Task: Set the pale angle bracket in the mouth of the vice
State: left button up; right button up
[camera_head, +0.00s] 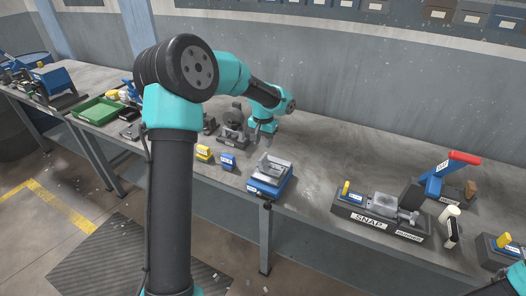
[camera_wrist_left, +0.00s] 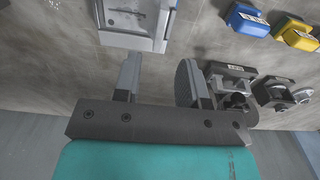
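The vice (camera_head: 268,184) has a blue base and pale grey metal jaws, and stands near the front edge of the bench in the head view. Part of its pale metal top also shows at the top of the left wrist view (camera_wrist_left: 137,22). I cannot make out the angle bracket as a separate piece from the vice's pale metal. My left gripper (camera_head: 264,140) is just behind the vice, above the bench. In the left wrist view its two fingers (camera_wrist_left: 164,82) are spread apart with nothing seen between them. My right gripper's fingers are out of view.
Yellow (camera_head: 204,153) and blue (camera_head: 227,161) blocks stand left of the vice. Dark fixtures (camera_head: 232,137) stand behind them. A labelled SNAP fixture (camera_head: 380,218) and a red-handled blue press (camera_head: 440,180) are at right. The bench between vice and SNAP fixture is clear.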

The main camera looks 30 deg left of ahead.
pick_arm(q)
notch_tip(320, 180, up, 2)
jog(key=shift+r, duration=0.15)
dwell(0.5)
